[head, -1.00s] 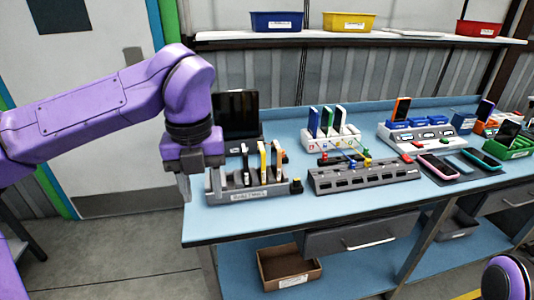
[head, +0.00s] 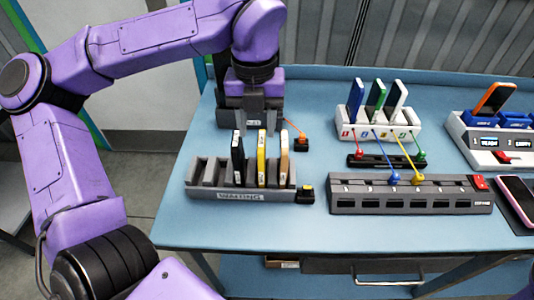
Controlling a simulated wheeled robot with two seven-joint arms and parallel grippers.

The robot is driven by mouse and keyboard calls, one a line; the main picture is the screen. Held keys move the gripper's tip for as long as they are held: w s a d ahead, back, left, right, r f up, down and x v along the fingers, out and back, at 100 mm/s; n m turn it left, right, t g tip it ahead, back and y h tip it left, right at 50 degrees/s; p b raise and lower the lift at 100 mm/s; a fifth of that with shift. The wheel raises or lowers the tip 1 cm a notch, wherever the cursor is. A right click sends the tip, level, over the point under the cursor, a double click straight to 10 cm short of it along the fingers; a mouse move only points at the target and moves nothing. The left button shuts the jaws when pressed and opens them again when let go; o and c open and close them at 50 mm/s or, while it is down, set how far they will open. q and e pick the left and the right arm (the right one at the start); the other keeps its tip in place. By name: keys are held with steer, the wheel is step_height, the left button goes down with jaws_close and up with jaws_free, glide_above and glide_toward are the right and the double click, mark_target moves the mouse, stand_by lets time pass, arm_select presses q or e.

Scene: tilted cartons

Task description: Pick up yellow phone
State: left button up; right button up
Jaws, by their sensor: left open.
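The yellow phone (head: 261,158) stands upright in a slot of the grey rack (head: 240,195), between a dark phone (head: 238,157) and a tan phone (head: 284,158). My left gripper (head: 256,118) points down, open, at the rack's back side, just above the phone tops in the picture. Its fingers look empty and apart from the yellow phone, though their exact depth is hard to judge. The lower part of the yellow phone is hidden in the slot. My right gripper is out of view.
A small dark box with an orange lever (head: 301,143) stands behind the rack, and one with a yellow button (head: 306,194) at its right end. A grey slotted panel (head: 410,193) and a white phone stand (head: 378,131) are to the right. The blue table (head: 215,228) is clear in front.

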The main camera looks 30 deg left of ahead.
mark_target(261, 139)
arm_select(q)
steer(key=f, duration=0.3)
steer(key=w+f+p, duration=0.1)
steer(key=f, duration=0.2)
steer(key=shift+w+d+f, duration=0.2)
steer(key=shift+s+f, duration=0.15)
steer(key=shift+f, duration=0.1)
steer(key=shift+s+a+r, duration=0.1)
steer(key=shift+s, duration=0.15)
steer(key=shift+w, duration=0.15)
jaws_close()
